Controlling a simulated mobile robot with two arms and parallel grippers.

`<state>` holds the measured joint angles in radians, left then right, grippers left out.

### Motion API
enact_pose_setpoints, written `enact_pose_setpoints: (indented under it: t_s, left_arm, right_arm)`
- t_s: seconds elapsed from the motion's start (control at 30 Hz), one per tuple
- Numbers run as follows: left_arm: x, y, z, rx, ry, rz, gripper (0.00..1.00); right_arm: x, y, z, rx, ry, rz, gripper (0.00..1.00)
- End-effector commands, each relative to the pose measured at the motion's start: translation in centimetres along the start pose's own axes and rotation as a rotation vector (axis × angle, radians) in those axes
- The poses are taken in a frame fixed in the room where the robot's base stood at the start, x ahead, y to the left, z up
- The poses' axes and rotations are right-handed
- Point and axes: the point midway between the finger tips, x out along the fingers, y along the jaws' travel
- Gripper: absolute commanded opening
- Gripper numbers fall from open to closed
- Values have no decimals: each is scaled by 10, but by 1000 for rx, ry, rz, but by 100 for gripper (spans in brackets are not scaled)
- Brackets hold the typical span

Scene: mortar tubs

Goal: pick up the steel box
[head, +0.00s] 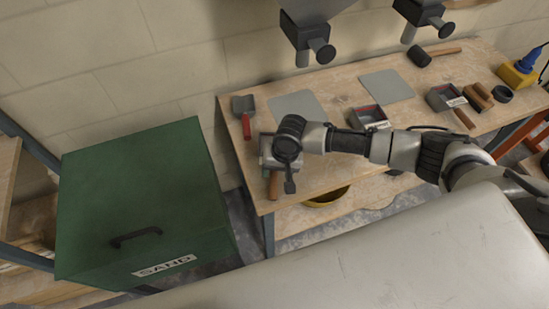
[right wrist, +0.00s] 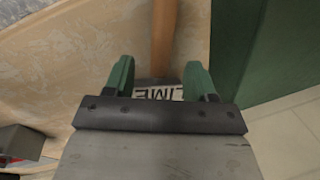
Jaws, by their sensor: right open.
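Several steel boxes stand on the workbench. One steel box (head: 265,152) is at the bench's left end, mostly hidden under my right gripper (head: 289,168). In the right wrist view, its label (right wrist: 160,92), reading LIME, shows between the green fingers of my right gripper (right wrist: 160,80). A wooden handle (right wrist: 164,35) runs out from it past the fingertips. The fingers are apart, one on each side of the label; I cannot tell whether they touch anything. Another steel box (head: 370,117) with red in it stands mid-bench, and a labelled one (head: 445,98) farther right. My left gripper is out of view.
A trowel with a red handle (head: 246,124) and two grey sheets (head: 296,104) lie on the bench. A mallet (head: 421,56) lies at the back. Hoppers (head: 308,38) hang above. A green sand bin (head: 145,195) stands left of the bench.

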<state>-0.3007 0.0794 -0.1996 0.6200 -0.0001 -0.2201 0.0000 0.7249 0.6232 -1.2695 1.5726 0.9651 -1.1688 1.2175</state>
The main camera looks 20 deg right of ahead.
Motion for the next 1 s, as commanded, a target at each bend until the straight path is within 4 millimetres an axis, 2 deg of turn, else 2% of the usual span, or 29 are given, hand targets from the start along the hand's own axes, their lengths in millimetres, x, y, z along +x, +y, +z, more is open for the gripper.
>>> enact_pose_setpoints:
  t_s: [0.07, 0.2, 0.5, 0.57, 0.87, 1.0]
  left_arm:
    - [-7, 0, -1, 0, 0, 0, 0]
    - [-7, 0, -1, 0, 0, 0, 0]
    - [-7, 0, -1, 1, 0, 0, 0]
    - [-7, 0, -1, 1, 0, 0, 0]
    - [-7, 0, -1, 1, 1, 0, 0]
    - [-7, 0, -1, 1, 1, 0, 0]
  right_arm:
    - [11, -1, 2, 0, -3, 2, 56]
    - [30, -1, 2, 1, -2, 1, 56]
    - [37, 0, 2, -1, -1, 0, 56]
    - [36, 0, 2, -1, -1, 0, 48]
    - [36, 0, 2, 0, -1, 0, 2]
    - [36, -1, 1, -1, 1, -1, 0]
